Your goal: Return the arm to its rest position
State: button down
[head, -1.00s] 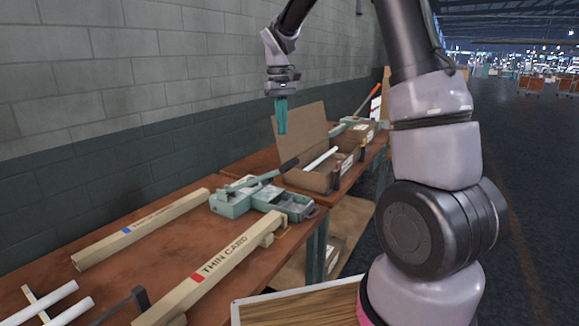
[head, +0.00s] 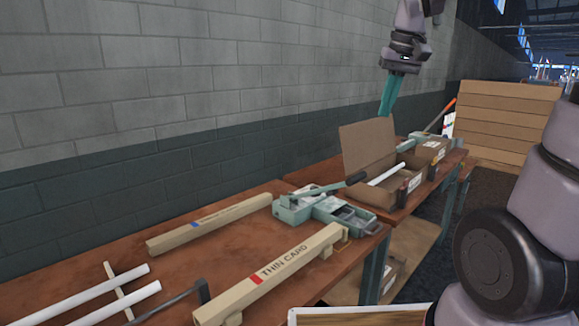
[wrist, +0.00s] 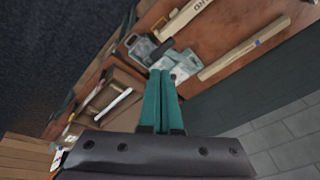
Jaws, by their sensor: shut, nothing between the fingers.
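My gripper (head: 389,96) has teal fingers and hangs in the air above the far part of the benches in the head view, apart from everything below it. In the wrist view its two teal fingers (wrist: 162,84) lie side by side, shut, with nothing between them. My arm rises at the right of the head view, partly out of frame.
An open cardboard box (head: 369,145) holds a white tube (head: 386,174). White tubes (head: 85,304) lie front left. A grey wall (head: 150,90) runs behind.

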jog(key=s+d+r+m+t, duration=0.1)
jog(key=s+d+m+t, duration=0.1)
jog(key=s, duration=1)
jog(key=shift+s+r+m+t+y, duration=0.15)
jog(key=shift+s+m+t+y, duration=0.15)
jog(key=shift+m+t, duration=0.6)
jog(key=shift+n, duration=0.3)
